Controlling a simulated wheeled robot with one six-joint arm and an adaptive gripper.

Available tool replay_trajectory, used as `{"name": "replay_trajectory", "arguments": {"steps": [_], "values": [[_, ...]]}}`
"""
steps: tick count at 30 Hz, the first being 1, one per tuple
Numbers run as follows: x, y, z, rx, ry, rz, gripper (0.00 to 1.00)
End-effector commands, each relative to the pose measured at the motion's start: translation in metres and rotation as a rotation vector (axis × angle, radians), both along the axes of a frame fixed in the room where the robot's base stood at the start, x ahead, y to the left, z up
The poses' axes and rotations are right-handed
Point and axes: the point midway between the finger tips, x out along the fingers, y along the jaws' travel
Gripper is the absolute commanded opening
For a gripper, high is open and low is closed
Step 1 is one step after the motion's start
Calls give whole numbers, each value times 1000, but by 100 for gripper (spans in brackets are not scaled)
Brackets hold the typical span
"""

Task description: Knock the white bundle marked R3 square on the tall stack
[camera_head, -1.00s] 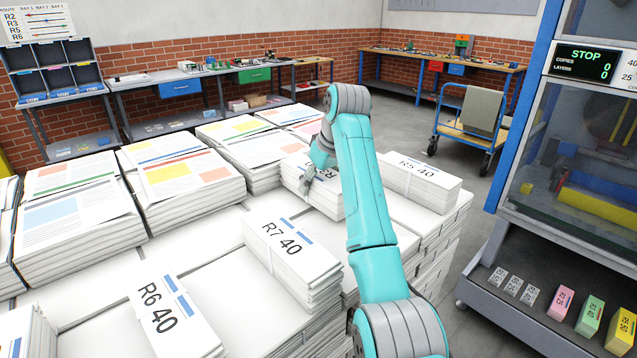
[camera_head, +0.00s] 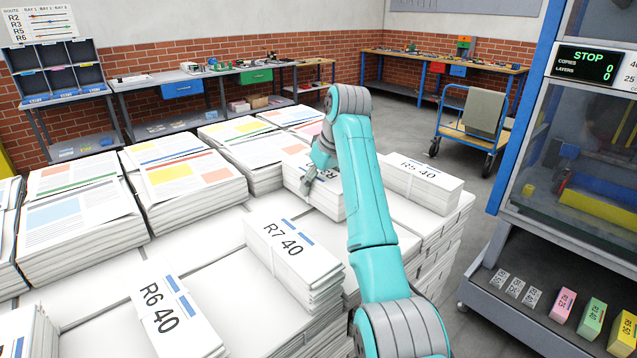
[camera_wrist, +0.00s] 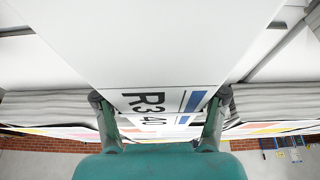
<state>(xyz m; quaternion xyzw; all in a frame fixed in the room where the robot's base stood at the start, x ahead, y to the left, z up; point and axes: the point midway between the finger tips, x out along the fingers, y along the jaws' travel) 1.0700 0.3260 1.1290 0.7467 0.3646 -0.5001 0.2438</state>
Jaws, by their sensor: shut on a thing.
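The white bundle marked R3 (camera_head: 325,202) sits at the far side of the white stack top (camera_head: 385,210), its label partly hidden by my arm. In the wrist view its R3 40 label with a blue bar (camera_wrist: 150,98) shows between the fingers. My gripper (camera_head: 312,180) is shut on this bundle, one finger on each side in the wrist view (camera_wrist: 160,118). The bundle appears to rest on the stack; I cannot tell how square it is.
Bundle R5 (camera_head: 424,183) lies right of R3, R7 (camera_head: 290,255) nearer, and R6 (camera_head: 172,318) at front left. Printed newspaper piles (camera_head: 185,185) stand at left. A press (camera_head: 590,150) stands at right, a blue trolley (camera_head: 470,130) behind.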

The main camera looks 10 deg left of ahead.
Motion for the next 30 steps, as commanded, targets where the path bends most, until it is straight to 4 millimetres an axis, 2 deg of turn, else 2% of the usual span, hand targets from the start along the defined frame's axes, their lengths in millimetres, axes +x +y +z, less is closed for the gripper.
{"name": "replay_trajectory", "arguments": {"steps": [7, 30], "values": [[0, 0, 4, 5, -9, -1, 1], [-20, -26, 3, 4, -7, 0, 1]]}}
